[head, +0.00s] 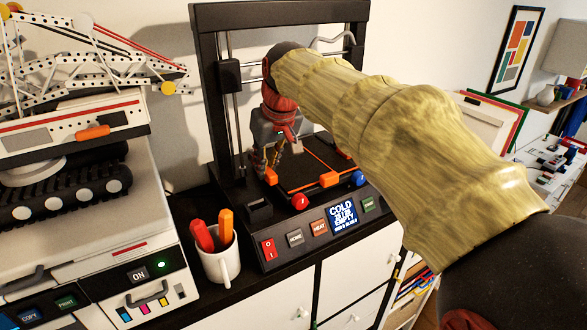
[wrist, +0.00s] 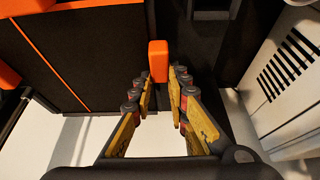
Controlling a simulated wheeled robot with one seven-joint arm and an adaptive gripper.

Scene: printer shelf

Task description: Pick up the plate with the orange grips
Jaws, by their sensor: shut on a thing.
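The plate (head: 300,181) is a dark square with orange lines, on the bed of the black 3D printer in the head view. It has orange grips at its edges, one at the front right (head: 329,179) and one at the left (head: 271,176). My gripper (head: 267,163) is at the plate's left side. In the wrist view the yellow fingers of my gripper (wrist: 161,88) are shut on an orange grip (wrist: 158,62), which sticks out between the fingertips. The plate (wrist: 100,60) lies to the left there. My arm hides part of the plate's far right side.
The printer's black frame (head: 224,110) stands around the plate. A red knob (head: 300,202) and a blue knob (head: 359,178) are at the front. A white mug (head: 221,262) with orange and red pens stands front left. A white copier (head: 150,215) is on the left.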

